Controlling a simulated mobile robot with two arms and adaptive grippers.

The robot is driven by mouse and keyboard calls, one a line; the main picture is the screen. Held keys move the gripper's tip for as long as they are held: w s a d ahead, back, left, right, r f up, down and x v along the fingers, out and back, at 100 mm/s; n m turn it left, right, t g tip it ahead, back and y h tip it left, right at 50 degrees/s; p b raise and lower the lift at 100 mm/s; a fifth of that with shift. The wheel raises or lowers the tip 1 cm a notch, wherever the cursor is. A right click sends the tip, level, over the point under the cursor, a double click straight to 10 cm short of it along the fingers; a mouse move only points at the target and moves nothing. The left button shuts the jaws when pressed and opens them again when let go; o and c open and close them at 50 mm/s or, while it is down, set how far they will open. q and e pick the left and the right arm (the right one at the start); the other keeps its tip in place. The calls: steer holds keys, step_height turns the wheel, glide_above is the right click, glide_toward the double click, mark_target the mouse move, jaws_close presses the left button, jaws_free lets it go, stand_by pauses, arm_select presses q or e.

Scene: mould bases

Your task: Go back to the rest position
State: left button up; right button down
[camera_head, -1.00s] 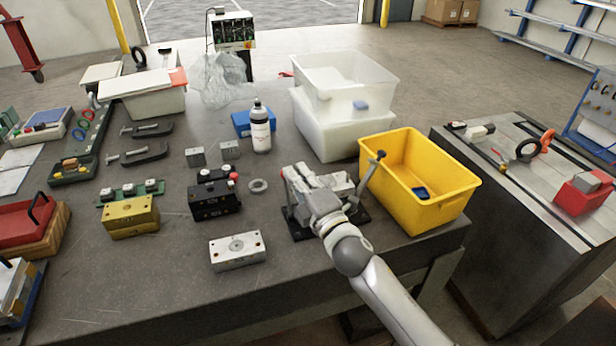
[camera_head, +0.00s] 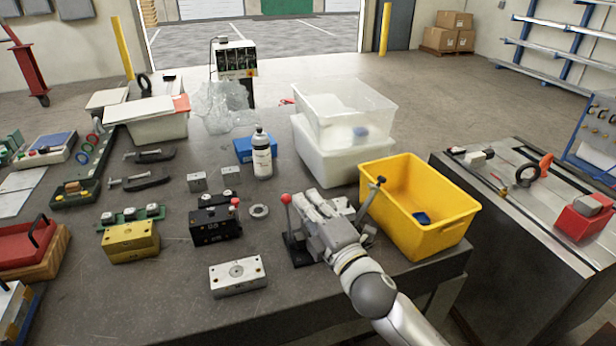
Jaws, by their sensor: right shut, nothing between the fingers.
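My right gripper (camera_head: 318,203) comes in from the lower right and is shut and empty. It is over a dark-based fixture (camera_head: 297,251) near the front right of the workbench and hides much of it. A lever with a red knob (camera_head: 286,198) stands just left of the gripper. I cannot tell whether the gripper touches the fixture. Left of it are a silver mould base (camera_head: 237,277), a black mould base (camera_head: 215,230) and a yellow mould base (camera_head: 131,243). My left gripper is not in view.
A yellow bin (camera_head: 455,236) with a blue piece inside stands close to the right of the gripper. Translucent bins (camera_head: 340,160) and a white bottle (camera_head: 262,160) are behind. A metal side table (camera_head: 480,190) is at the right. The bench front (camera_head: 190,315) is clear.

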steer(key=s+d+f+m+g+h, duration=0.3)
steer(key=s+d+f+m+h, duration=0.1)
steer(key=s+d+f+m, duration=0.3)
steer(key=s+d+f+m+g+h, duration=0.3)
steer(key=s+d+f+m, duration=0.3)
steer(key=f, duration=0.4)
steer(key=s+d+f+m+g+h, duration=0.1)
steer(key=s+d+f+m+g, duration=0.15)
steer(key=s, duration=0.45)
steer(key=s+d+f+m+g, duration=0.2)
steer(key=s+f+m+g, duration=0.15)
steer(key=s, duration=0.35)
steer(key=s+d+f+m+g+h, duration=0.1)
steer(key=s+d+f+m+g, duration=0.15)
steer(key=s, duration=0.55)
step_height(320, 180, down, 29)
steer(key=s+b, duration=0.1)
steer(key=b, duration=0.1)
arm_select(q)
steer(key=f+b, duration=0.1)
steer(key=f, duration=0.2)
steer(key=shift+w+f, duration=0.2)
arm_select(e)
steer(key=s+d+f+g, duration=0.2)
steer(key=s+f, duration=1.4)
steer(key=shift+s+d+f, duration=0.2)
steer(key=shift+s+d, duration=0.1)
steer(key=shift+d, duration=0.05)
